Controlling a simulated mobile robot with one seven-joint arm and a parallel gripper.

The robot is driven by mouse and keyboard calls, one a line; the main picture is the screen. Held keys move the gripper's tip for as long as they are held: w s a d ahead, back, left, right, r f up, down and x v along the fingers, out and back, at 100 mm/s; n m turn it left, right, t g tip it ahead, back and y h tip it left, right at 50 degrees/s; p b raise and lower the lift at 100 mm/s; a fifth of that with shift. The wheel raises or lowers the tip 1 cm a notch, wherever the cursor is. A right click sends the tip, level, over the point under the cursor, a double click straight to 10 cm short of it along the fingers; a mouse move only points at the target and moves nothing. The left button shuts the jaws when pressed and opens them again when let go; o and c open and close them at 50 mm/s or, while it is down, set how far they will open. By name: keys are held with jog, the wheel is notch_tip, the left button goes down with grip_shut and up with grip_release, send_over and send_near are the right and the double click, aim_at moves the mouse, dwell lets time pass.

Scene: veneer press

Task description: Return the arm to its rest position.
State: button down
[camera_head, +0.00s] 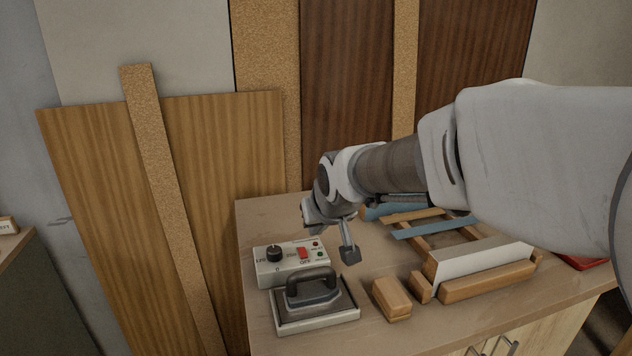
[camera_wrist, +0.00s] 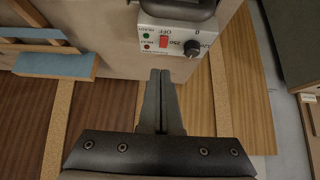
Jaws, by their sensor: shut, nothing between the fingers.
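My arm reaches in from the right in the head view. My gripper (camera_head: 349,254) points down over the bench, just right of a grey control box (camera_head: 262,271) with a black knob and a red switch. In the wrist view my gripper (camera_wrist: 160,75) has its two fingers together, with nothing between them. The control box (camera_wrist: 170,44) shows beyond the fingertips there. A black-handled iron (camera_head: 315,312) sits on a light base in front of the box. My forearm hides part of the bench's back right.
The bench (camera_head: 400,340) holds a wooden block (camera_head: 391,299), a wooden frame with blue strips (camera_head: 435,228) and a white-faced piece (camera_head: 485,270). A red item (camera_head: 585,263) lies at the right. Veneer boards (camera_head: 225,150) lean behind. The front of the bench top is clear.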

jog(key=s+d+r+m+p, duration=0.1)
jog(key=s+d, duration=0.3)
jog(key=s, duration=0.4)
jog(key=s+d+r+m+g+h+p, duration=0.1)
jog(key=s+d+r+p, duration=0.2)
jog(key=s+d, duration=0.2)
jog(key=s+d+r+m+g+h+p, duration=0.1)
jog(key=s+d, duration=0.4)
jog(key=s, duration=0.6)
jog(key=shift+p+v, duration=0.85)
jog(key=shift+v, duration=0.25)
jog(key=shift+w+r, duration=0.1)
jog(key=shift+w, duration=0.05)
